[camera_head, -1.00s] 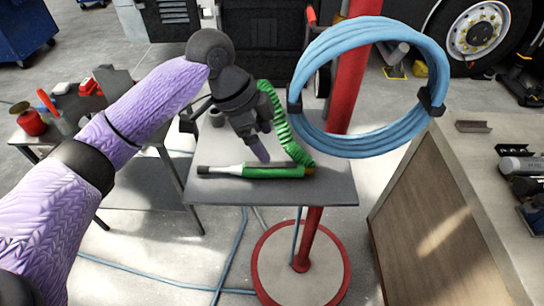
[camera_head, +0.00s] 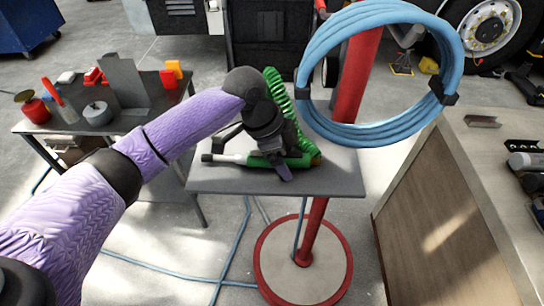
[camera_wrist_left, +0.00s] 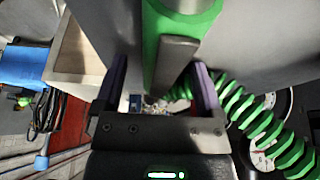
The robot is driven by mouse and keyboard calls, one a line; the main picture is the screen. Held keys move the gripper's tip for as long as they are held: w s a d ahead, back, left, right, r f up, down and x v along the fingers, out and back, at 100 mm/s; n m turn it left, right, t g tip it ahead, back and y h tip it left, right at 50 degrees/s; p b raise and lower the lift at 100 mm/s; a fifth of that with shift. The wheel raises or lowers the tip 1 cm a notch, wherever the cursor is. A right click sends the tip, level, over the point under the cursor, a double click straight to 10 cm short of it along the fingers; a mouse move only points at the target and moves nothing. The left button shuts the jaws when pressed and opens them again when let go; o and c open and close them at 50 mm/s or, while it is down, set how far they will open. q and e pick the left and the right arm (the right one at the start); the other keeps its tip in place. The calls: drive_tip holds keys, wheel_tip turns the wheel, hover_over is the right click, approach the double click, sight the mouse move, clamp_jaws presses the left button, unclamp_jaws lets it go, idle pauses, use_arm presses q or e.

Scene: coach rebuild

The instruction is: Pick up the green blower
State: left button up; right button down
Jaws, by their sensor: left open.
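The green blower (camera_head: 252,161) lies across the small grey table (camera_head: 330,183), with its dark nozzle end to the left. My left gripper (camera_head: 283,174) points down over its middle and hides part of it. In the left wrist view the green blower (camera_wrist_left: 182,35) with its grey lever runs from the top edge towards the gap between the fingers. The left gripper (camera_wrist_left: 161,82) is open there, one finger on each side of that line. Whether the fingers touch the blower cannot be told. My right gripper is not in view.
A green coiled hose (camera_head: 278,92) rises from the blower's right end, close behind my gripper. A red post (camera_head: 356,85) carries a blue hose coil (camera_head: 322,50) right of it. A wooden cabinet (camera_head: 440,190) stands at right, a cluttered side table (camera_head: 130,122) at left.

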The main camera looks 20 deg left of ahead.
use_arm(q)
drive_tip(key=shift+f, duration=0.15)
clamp_jaws()
idle(0.4)
